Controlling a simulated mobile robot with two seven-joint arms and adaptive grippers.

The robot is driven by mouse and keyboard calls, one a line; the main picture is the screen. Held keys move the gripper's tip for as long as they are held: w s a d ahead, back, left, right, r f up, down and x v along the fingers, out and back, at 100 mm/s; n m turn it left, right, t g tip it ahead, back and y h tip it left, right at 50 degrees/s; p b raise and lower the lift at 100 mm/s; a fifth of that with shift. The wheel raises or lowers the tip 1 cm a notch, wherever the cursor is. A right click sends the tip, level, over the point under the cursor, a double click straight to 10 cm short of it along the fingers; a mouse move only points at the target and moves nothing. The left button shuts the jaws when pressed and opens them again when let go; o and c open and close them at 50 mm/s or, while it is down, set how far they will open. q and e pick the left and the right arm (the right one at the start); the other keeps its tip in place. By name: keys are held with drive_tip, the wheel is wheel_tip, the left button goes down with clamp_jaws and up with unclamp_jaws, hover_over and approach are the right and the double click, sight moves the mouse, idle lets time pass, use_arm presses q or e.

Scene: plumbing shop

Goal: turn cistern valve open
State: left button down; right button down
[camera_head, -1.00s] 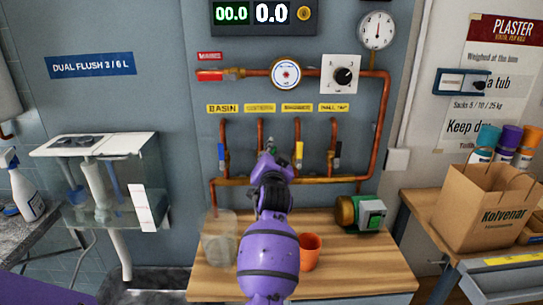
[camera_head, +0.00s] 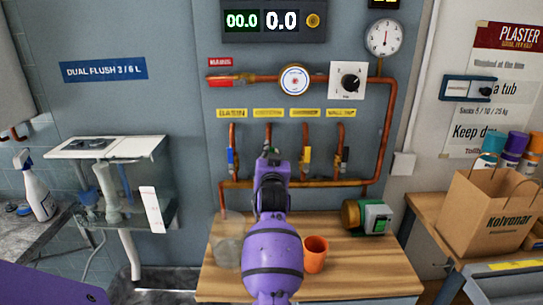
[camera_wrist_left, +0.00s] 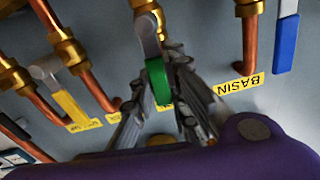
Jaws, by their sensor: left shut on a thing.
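The cistern valve's green lever handle (camera_wrist_left: 157,80) shows in the wrist view, hanging from a brass valve body on a copper pipe. My left gripper (camera_wrist_left: 168,95) is shut on this green handle, with a grey finger on either side of it. In the head view my left gripper (camera_head: 268,155) is at the second pipe from the left, below its yellow label (camera_head: 268,113); the gripper and wrist hide most of that valve. The lever appears to run along its pipe, but its exact angle is hard to tell. My right gripper is out of view.
The basin valve's blue handle (camera_head: 231,160) is close on the left, and a yellow handle (camera_head: 307,155) on the right. A copper manifold runs below them. On the wooden bench (camera_head: 370,275) stand a clear container (camera_head: 228,240), an orange cup (camera_head: 315,254) and a green-faced device (camera_head: 376,217).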

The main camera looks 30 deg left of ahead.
use_arm(q)
drive_tip(key=c, duration=1.7)
unclamp_jaws()
drive_tip(key=shift+s+d, duration=0.1)
drive_tip(key=shift+s, duration=0.05)
drive_tip(key=v, duration=1.1)
drive_tip(key=shift+s+d, duration=0.25)
drive_tip(key=shift+s, duration=0.05)
drive_tip(key=shift+f, duration=0.15)
